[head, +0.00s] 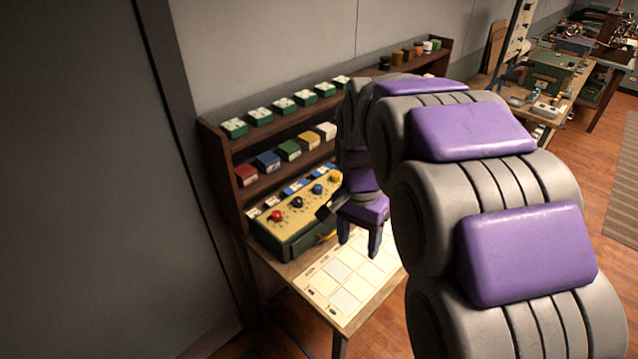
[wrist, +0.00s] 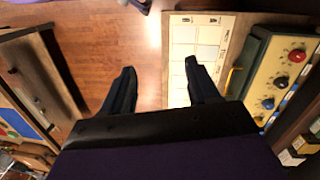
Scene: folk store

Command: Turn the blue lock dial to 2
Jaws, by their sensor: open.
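The lock box (head: 292,236) is dark green with a cream sloped face and stands on the wooden table. Its face carries a row of dials: red (head: 277,216), black (head: 297,202), the blue lock dial (head: 318,189) and yellow (head: 336,177). In the wrist view the blue dial (wrist: 268,103) is at the right edge; the numbers are too small to read. My gripper (head: 359,240) is open and empty, pointing down over the table to the right of the box. In the wrist view my gripper's fingers (wrist: 160,66) are well apart, touching no dial.
A white gridded sheet (head: 345,283) lies on the table in front of the box. A brown shelf (head: 222,170) with colored boxes stands behind. A grey wall is at left. Other worktables (head: 546,75) stand back right, with wooden floor between.

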